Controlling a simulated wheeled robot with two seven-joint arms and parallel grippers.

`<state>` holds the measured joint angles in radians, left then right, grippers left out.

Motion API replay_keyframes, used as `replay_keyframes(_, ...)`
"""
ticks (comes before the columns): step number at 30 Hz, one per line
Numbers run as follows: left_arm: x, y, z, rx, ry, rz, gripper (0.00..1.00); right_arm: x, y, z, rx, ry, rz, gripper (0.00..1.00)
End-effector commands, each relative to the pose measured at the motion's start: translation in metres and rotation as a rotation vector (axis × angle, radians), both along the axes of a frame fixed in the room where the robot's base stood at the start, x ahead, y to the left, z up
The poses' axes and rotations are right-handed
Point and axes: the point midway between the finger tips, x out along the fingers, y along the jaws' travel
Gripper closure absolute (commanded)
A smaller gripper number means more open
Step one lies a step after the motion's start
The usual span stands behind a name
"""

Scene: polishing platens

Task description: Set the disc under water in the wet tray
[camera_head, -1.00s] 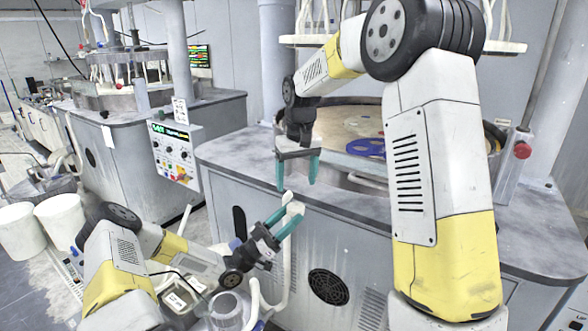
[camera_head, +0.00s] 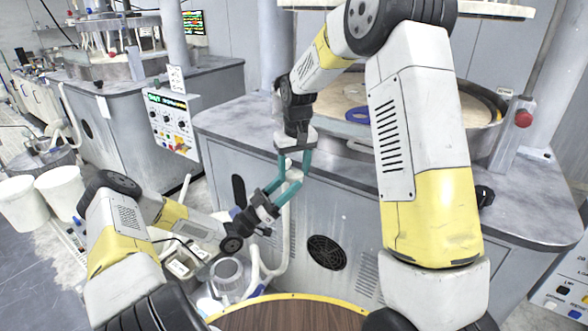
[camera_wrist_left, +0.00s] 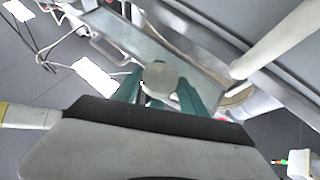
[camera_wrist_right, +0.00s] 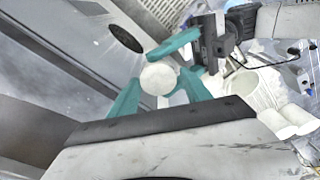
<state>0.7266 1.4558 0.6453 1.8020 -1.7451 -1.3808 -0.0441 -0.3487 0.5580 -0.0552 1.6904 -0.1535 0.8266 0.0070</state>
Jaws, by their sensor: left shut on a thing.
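The disc is a small pale round piece. It shows in the left wrist view (camera_wrist_left: 159,77) and the right wrist view (camera_wrist_right: 158,79), and as a small pale patch in the head view. My left gripper (camera_head: 285,190) is shut on the disc with its teal fingertips, in front of the grey cabinet. My right gripper (camera_head: 294,166) points down from above, its teal fingers apart on either side of the disc. Whether they touch it is unclear. A small pale tray (camera_head: 184,268) is partly hidden behind my left arm. I cannot tell if it is the wet tray.
A polishing machine with a round platen (camera_head: 340,92) and a blue ring stands behind the grippers on a grey cabinet (camera_head: 225,125). A control panel (camera_head: 170,125) is at left. White buckets (camera_head: 18,203) stand far left. A grey round vessel (camera_head: 229,272) and hoses lie below the grippers.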

Motion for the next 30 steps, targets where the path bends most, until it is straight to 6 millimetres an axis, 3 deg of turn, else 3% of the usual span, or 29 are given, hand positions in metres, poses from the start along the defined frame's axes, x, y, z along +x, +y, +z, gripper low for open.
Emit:
replay_keyframes(1, 0.0, 0.0, 0.0, -0.001, 0.0, 0.0, 0.92, 0.0, 0.0, 0.0, 0.0, 0.0, 0.0, 0.55)
replay_keyframes(7, 0.0, 0.0, 0.0, 0.0, 0.0, 0.0, 0.92, 0.0, 0.001, 0.0, 0.001, 0.0, 0.001, 0.94)
replay_keyframes(8, 0.0, 0.0, 0.0, 0.0, 0.0, 0.0, 0.44, 0.0, 0.001, 0.001, 0.002, 0.001, 0.001, 0.94)
replay_keyframes(11, 0.0, 0.0, 0.0, 0.0, 0.0, 0.0, 0.25, 0.0, 0.001, 0.001, 0.001, -0.001, 0.001, 0.95)
replay_keyframes(23, -0.002, 0.005, -0.004, 0.001, 0.0, 0.001, 0.25, 0.0, 0.0, 0.001, 0.0, -0.001, 0.0, 0.95)
replay_keyframes(30, -0.018, 0.037, -0.028, 0.001, 0.002, 0.004, 0.25, 0.0, 0.0, 0.001, 0.0, -0.001, 0.0, 0.95)
